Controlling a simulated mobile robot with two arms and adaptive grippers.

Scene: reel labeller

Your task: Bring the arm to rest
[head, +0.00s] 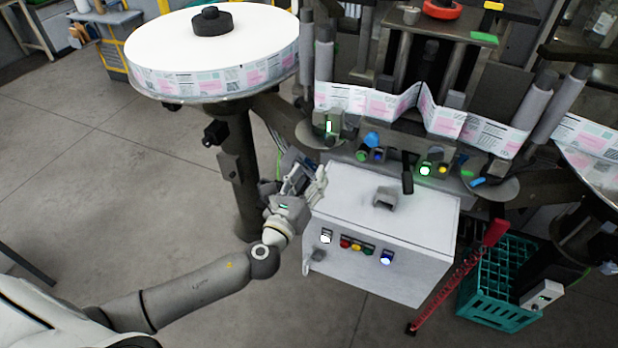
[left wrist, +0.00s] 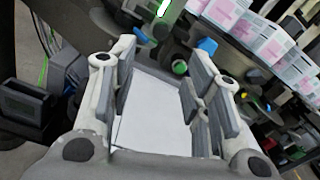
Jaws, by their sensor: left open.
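My left arm (head: 190,293) comes in from the lower left in the head view. Its gripper (head: 306,178) is at the left edge of the white control box, in front of the labelling machine. In the left wrist view the gripper (left wrist: 160,85) has its fingers spread, with nothing between them. The white top of the control box (left wrist: 155,118) shows beyond and between the fingers. I cannot tell whether the gripper touches the box. My right gripper is not in view.
The control box (head: 385,215) has coloured buttons on its front. A large label reel (head: 215,50) stands at the upper left. A printed label web (head: 385,103) runs across the machine.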

